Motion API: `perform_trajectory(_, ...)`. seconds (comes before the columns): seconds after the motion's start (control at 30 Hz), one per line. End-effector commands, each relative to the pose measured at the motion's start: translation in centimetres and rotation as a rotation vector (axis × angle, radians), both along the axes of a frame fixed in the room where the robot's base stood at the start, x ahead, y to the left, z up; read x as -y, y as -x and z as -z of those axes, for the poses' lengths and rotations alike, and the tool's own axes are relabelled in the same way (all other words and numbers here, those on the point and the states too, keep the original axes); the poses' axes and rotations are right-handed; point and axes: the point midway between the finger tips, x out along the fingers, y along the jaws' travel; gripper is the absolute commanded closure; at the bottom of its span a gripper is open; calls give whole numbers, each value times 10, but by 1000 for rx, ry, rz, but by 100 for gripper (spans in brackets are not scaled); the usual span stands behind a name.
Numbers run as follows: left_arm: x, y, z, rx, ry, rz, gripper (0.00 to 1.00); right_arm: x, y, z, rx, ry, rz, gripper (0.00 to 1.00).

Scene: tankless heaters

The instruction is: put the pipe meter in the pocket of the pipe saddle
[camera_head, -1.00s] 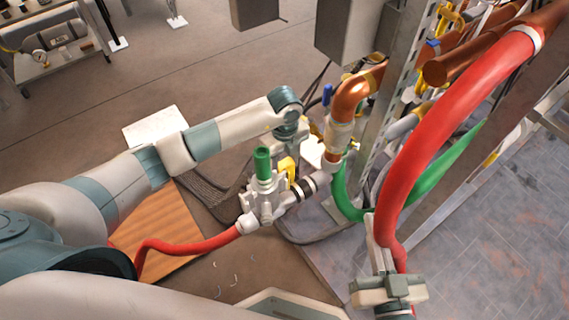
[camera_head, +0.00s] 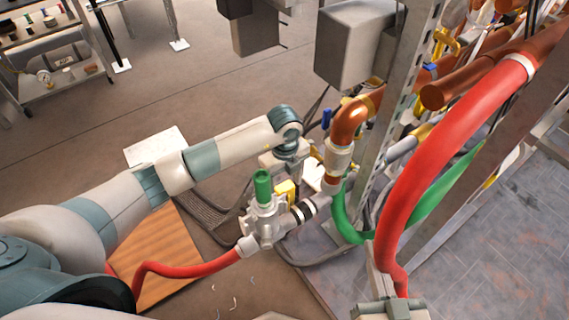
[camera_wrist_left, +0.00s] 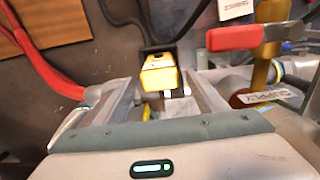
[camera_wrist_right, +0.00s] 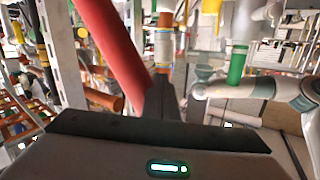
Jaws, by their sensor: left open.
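A yellow block that looks like the pipe meter (camera_head: 286,189) is beside the valve with the green cap, close to my left gripper (camera_head: 284,166). In the left wrist view the pipe meter (camera_wrist_left: 160,75) sits against a dark holder, possibly the pipe saddle (camera_wrist_left: 157,47). It shows between and just beyond the open fingers of my left gripper (camera_wrist_left: 158,98); I cannot tell whether they touch it. I cannot make out the pocket. My right gripper (camera_head: 385,303) is low beside the thick red hose. In the right wrist view its dark fingers (camera_wrist_right: 160,88) are together, with nothing visible between them.
The green-capped valve (camera_head: 263,212) and copper elbow (camera_head: 350,118) crowd my left gripper. A thick red hose (camera_head: 420,165), a green hose (camera_head: 440,195) and a metal upright (camera_head: 398,95) stand at the right. A red-handled valve (camera_wrist_left: 238,37) is close to my left fingers.

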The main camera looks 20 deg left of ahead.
Motion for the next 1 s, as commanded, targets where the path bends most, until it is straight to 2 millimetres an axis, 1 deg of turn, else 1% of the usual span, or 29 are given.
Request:
perform_trajectory(0.03,0,-1,-9,4,0,1,35,1,0,2,-23,7,0,100)
perform_trajectory(0.3,0,-1,-58,4,-1,1,35,9,5,31,-186,55,-1,100)
perform_trajectory(0.5,0,-1,-88,3,0,0,35,15,11,49,-284,83,-3,100)
perform_trajectory(0.7,0,-1,-102,2,-1,0,35,18,15,57,-328,95,-3,100)
perform_trajectory(1.0,0,0,-103,1,-1,0,35,18,15,59,-335,97,-4,100)
